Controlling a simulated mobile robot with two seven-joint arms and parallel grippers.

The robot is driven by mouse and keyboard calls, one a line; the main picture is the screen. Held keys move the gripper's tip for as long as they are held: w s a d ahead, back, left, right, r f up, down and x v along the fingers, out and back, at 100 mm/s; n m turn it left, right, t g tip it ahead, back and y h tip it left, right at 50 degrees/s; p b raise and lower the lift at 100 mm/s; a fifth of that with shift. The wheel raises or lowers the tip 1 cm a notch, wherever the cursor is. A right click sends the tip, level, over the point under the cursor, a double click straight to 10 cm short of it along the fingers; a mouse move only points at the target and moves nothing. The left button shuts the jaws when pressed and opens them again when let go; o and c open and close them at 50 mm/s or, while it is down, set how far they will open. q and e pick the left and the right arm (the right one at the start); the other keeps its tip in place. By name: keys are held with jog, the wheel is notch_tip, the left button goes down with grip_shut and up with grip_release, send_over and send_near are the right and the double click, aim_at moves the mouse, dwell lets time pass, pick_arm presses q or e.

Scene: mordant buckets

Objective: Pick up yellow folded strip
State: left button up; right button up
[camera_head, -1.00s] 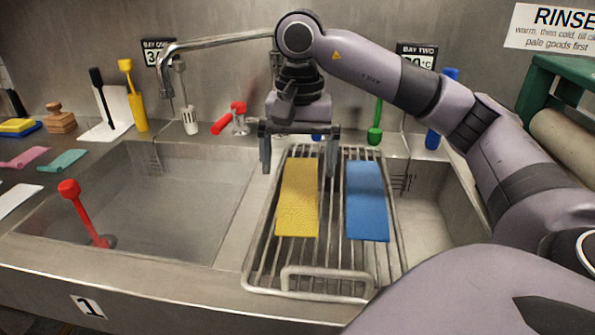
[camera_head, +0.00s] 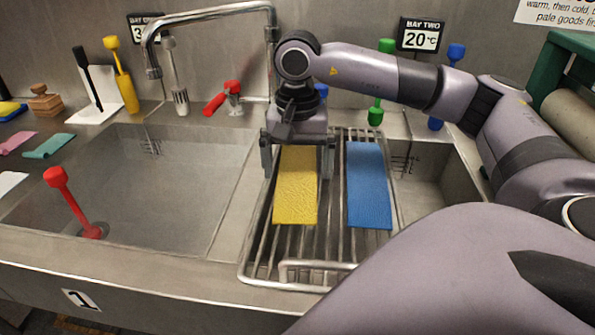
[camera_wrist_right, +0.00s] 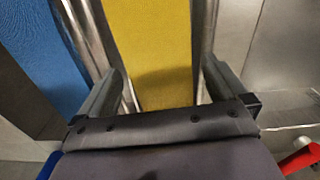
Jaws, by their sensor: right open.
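The yellow folded strip (camera_head: 296,192) lies lengthwise on the wire rack over the sink, left of a blue strip (camera_head: 368,185). My right gripper (camera_head: 297,168) is open at the far end of the yellow strip, with one finger on each side of it. In the right wrist view, the yellow strip (camera_wrist_right: 155,50) runs between the two spread fingers of the gripper (camera_wrist_right: 162,78), with gaps on both sides. The gripper body hides the strip's far end. Whether the fingers reach down to strip level is unclear. My left gripper is not in view.
A red tool (camera_head: 72,200) stands in that basin. The faucet (camera_head: 215,13) and red-handled valve (camera_head: 225,98) are behind. The blue strip (camera_wrist_right: 45,50) lies close to one finger.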

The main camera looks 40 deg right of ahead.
jog(key=shift+c, duration=0.3)
jog(key=c, duration=1)
jog(key=shift+c, duration=0.2)
jog(key=shift+r, duration=0.1)
